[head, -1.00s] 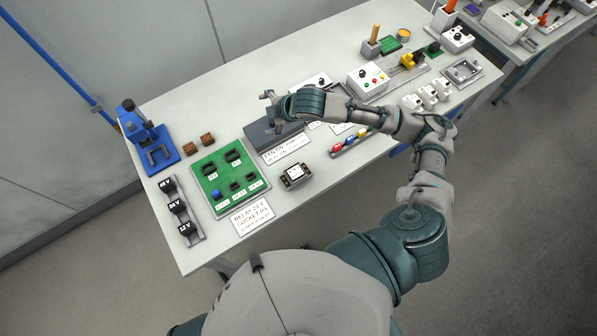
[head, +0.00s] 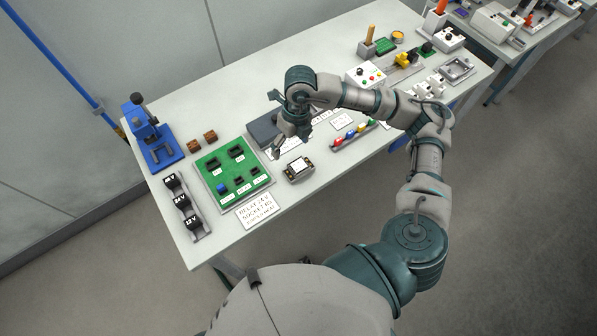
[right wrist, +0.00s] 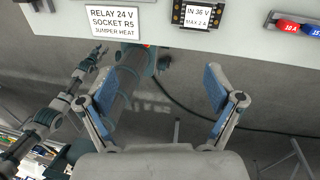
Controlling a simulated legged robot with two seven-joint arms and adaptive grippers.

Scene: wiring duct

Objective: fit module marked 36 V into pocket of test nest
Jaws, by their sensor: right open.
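A small black box with a white label (head: 298,169) lies near the table's front edge. In the right wrist view this box (right wrist: 198,14) reads "IN 36 V MAX 2 A". A grey frame with a recess (head: 458,69), which looks like the test nest, lies at the far right of the table. My right gripper (head: 276,122) is open and empty, beyond the box and apart from it. In the right wrist view its open fingers (right wrist: 150,90) show over the floor, with the box past them. An arm that looks like my left shows there; its gripper is too small to judge.
A green socket board (head: 232,172) and a card (head: 258,210) lie left of the box. A rack of black modules (head: 184,207) and a blue press (head: 152,140) stand farther left. Coloured plugs (head: 350,132) and a white control box (head: 366,74) lie to the right.

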